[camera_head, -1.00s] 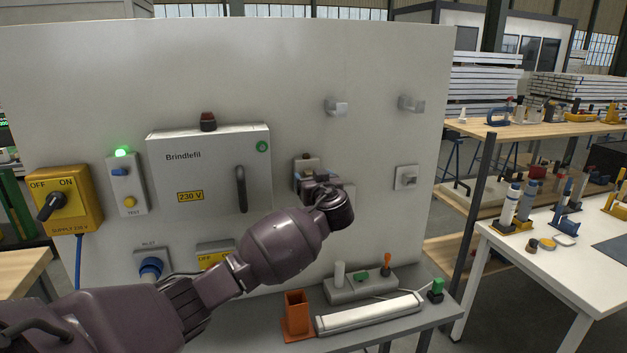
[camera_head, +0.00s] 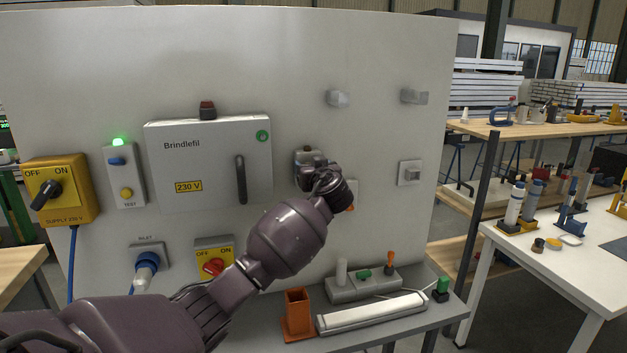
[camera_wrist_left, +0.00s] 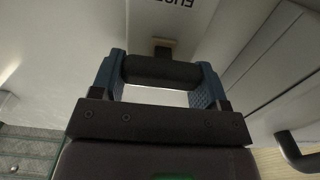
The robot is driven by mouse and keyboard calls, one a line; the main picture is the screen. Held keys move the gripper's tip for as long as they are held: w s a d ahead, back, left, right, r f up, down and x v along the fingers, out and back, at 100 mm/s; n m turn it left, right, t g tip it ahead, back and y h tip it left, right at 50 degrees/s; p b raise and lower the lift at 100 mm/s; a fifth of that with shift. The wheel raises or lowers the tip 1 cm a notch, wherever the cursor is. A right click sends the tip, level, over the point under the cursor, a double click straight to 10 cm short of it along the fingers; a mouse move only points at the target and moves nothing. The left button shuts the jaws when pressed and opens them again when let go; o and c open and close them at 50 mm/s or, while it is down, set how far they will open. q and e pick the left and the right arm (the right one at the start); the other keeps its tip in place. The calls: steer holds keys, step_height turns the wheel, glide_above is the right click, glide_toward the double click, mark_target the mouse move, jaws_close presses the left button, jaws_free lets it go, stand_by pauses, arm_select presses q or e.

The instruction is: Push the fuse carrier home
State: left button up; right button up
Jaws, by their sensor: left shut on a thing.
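My left gripper (camera_head: 312,178) is at the small grey fuse housing (camera_head: 307,156) on the upright panel, right of the Brindlefil cabinet. The wrist and fingers hide most of the housing's front. In the left wrist view, the two blue finger pads (camera_wrist_left: 160,80) are shut on the dark bar-shaped handle of the fuse carrier (camera_wrist_left: 160,70). A small brown piece (camera_wrist_left: 164,42) and upside-down lettering on the panel show beyond it. How deep the carrier sits cannot be told. My right gripper is not in view.
The Brindlefil cabinet (camera_head: 208,160) with its dark handle is left of my gripper. A yellow switch with a red knob (camera_head: 213,262) is beside my forearm. Below, a grey shelf (camera_head: 400,325) bears an orange holder (camera_head: 298,315) and a white tube (camera_head: 372,312).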

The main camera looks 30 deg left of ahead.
arm_select(q)
steer(key=shift+r, duration=0.3)
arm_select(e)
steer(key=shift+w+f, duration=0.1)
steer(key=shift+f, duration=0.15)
arm_select(q)
steer(key=shift+a+r, duration=0.1)
steer(key=shift+r, duration=0.05)
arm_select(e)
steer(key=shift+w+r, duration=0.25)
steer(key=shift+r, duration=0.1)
arm_select(q)
steer(key=o, duration=1)
steer(key=shift+w, duration=0.1)
steer(key=shift+o, duration=1.4)
steer(key=shift+w+a+f, duration=0.1)
steer(key=shift+f, duration=0.35)
steer(key=shift+s+d, duration=0.25)
steer(key=shift+d, duration=0.1)
steer(key=b+v, duration=0.1)
steer(key=v, duration=0.9)
steer(key=shift+b, duration=0.3)
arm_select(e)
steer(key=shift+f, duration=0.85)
arm_select(q)
steer(key=shift+s, duration=0.1)
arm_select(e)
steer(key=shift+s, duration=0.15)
